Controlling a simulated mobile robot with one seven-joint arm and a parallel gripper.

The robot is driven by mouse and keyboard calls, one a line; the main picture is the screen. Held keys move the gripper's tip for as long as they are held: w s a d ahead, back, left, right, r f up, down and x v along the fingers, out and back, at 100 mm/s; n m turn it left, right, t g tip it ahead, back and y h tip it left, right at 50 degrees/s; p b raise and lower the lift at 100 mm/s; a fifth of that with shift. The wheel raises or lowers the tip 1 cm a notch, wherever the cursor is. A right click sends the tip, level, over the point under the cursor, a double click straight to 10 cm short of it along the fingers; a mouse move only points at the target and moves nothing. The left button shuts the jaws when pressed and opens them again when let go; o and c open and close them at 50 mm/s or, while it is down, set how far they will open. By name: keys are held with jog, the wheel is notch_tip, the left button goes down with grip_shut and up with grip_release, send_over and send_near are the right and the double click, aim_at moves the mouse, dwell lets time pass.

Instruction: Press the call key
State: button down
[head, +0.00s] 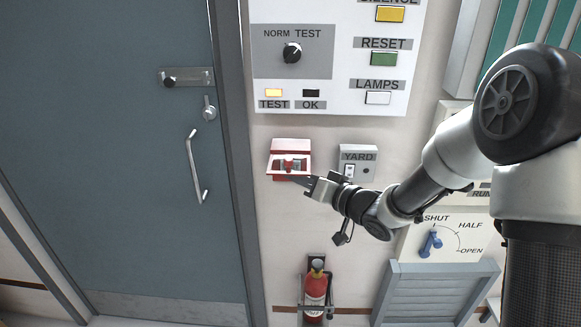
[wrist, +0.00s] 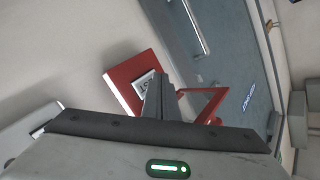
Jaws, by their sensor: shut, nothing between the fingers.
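No label reading "call" is legible in either view. A small red wall box (head: 291,146) sits below the white panel, with a pale-rimmed red frame jutting out at its lower part. In the wrist view the red box (wrist: 127,82) shows a white label that I cannot read, and a thin red frame (wrist: 207,105) stands out from it. My gripper (head: 308,184) is shut and empty, just below and right of the red box. Its fingers (wrist: 158,97) cover part of the box in the wrist view. I cannot tell whether they touch it.
A grey YARD box (head: 358,161) with a white switch is close to the right of my gripper. A white panel (head: 330,95) with a knob and lamps is above. A fire extinguisher (head: 315,291) hangs below. A blue-grey door (head: 110,150) with a handle is left.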

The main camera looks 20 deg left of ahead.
jog(key=shift+w, duration=0.1)
jog(key=shift+w+a, duration=0.1)
jog(key=shift+w, duration=0.2)
jog(key=shift+w, duration=0.35)
dwell(0.7)
dwell(0.3)
jog(key=shift+s, duration=0.75)
jog(key=s, duration=0.2)
jog(key=s+d, duration=0.1)
jog(key=s, duration=0.2)
jog(key=shift+d, duration=0.2)
dwell(0.4)
